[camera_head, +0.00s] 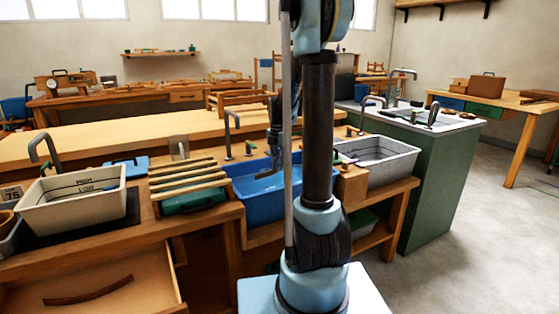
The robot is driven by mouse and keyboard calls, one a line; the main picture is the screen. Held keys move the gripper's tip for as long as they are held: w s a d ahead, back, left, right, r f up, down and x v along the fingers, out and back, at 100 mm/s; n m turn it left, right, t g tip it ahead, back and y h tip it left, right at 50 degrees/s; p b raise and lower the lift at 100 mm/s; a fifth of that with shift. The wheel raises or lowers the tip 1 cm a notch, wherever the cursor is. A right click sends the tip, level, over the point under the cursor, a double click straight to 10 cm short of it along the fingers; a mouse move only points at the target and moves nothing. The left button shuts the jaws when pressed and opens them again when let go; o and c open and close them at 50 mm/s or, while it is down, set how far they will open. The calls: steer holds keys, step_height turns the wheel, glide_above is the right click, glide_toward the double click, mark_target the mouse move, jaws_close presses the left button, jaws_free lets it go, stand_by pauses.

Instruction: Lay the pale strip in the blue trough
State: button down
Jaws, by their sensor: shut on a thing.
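The blue trough (245,205) stands on the wooden bench in the middle of the view, partly behind my arm. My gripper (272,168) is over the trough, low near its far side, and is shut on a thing. A small light sliver shows by the jaws, which fits the pale strip, but it is too small and too covered to make out. I cannot tell whether it touches the trough's floor. Several pale wooden slats (185,172) lie on a rack left of the trough.
A cream basin (72,205) marked HIGH and LOW stands at left, a grey basin (385,162) right of the trough. An open drawer (95,270) holds a dark curved strip (88,290). Taps (230,125) rise behind the basins. The floor at right is clear.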

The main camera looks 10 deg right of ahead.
steer(key=shift+f, duration=5.45)
steer(key=c, duration=1.7)
jaws_free()
steer(key=shift+r, duration=0.1)
